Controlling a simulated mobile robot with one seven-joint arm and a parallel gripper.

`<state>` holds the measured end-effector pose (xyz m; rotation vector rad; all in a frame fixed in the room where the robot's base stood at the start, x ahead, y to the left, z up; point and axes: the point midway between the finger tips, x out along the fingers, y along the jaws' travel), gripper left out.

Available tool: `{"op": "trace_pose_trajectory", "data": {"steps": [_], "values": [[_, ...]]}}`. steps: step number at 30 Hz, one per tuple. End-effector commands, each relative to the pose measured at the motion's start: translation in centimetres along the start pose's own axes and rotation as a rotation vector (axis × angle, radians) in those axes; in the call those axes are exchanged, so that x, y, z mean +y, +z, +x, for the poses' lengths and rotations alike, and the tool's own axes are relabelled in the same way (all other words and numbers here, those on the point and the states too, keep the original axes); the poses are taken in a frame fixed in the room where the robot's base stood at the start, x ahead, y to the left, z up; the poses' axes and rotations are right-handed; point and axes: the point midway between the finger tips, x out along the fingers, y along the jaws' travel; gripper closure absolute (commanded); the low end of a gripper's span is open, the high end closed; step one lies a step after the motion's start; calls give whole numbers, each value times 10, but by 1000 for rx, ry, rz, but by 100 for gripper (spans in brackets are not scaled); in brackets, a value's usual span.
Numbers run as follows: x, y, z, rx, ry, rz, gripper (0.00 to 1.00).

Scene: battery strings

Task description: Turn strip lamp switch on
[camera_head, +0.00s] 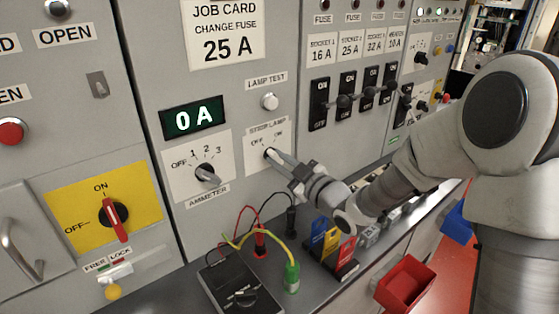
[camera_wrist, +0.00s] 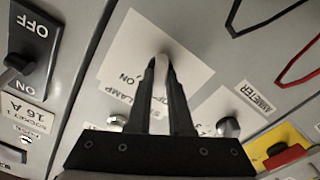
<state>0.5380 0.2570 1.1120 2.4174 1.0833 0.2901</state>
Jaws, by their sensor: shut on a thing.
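The strip lamp switch (camera_head: 268,152) sits on a white plate marked OFF and ON, on the grey cabinet front, right of the ammeter plate. My gripper (camera_head: 275,157) reaches it from the right with its fingertips at the plate. In the wrist view the two dark fingers of my gripper (camera_wrist: 162,66) are shut on the switch knob, and the white label plate (camera_wrist: 122,58) shows around them. The fingers cover most of the knob, so I cannot tell which mark it points to.
The ammeter knob (camera_head: 207,175) is close on the left and the lamp test button (camera_head: 270,101) just above. Black fuse switches (camera_head: 346,100) line the panel to the right. Below, a multimeter (camera_head: 240,290) with leads and coloured cards (camera_head: 325,240) stand on the ledge.

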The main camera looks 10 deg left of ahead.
Motion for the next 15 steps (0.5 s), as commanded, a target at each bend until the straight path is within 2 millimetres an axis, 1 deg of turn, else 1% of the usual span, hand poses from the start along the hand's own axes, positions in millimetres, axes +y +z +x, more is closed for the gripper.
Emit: {"op": "trace_pose_trajectory", "data": {"steps": [8,15], "values": [[0,0,0,0,0,50,100],[1,0,0,0,0,200,100]]}}
